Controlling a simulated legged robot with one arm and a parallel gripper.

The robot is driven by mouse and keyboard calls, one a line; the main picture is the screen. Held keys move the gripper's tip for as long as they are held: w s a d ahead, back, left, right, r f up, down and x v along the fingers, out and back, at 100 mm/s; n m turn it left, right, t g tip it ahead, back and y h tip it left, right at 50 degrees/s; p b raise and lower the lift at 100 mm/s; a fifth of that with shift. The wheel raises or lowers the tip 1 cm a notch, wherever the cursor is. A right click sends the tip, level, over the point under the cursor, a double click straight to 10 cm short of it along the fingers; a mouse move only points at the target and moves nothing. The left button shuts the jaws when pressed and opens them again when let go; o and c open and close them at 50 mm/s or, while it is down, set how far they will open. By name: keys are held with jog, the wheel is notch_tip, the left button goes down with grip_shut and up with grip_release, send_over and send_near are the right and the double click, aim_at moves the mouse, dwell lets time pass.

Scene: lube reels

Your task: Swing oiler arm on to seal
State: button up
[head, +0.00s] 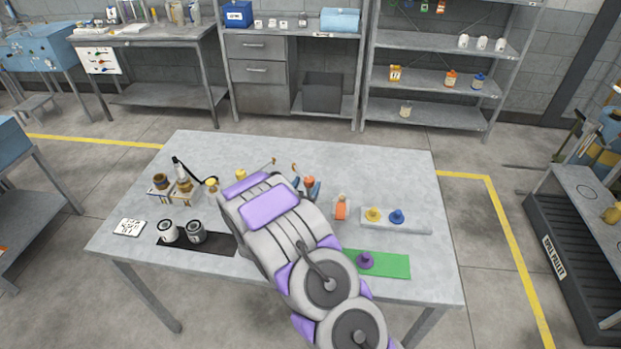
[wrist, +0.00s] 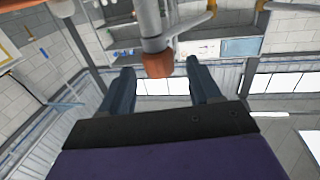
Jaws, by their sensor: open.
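My gripper (head: 312,188) shows only as dark blue fingertips past my arm, over the middle of the table. In the wrist view my gripper (wrist: 163,88) is open, with a finger on each side. An orange-brown knob (wrist: 158,64) on a grey rod shows between the fingers and looks ungripped. An orange knob (head: 309,181) also shows at the fingertips in the head view. I cannot tell for sure whether it belongs to the oiler arm. Thin rods with brown tips (head: 273,161) stand just behind my arm. The seal is not clearly identifiable; my arm hides part of the table.
On the grey table (head: 400,180), brown cups (head: 161,181) and a white-and-black spout (head: 180,167) stand left. Two tins (head: 196,231) sit on a black mat. The back right is clear.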

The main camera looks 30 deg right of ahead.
aim_at(311, 177)
jog(key=shift+b+x, duration=0.35)
jog(key=shift+x, duration=2.25)
grip_shut()
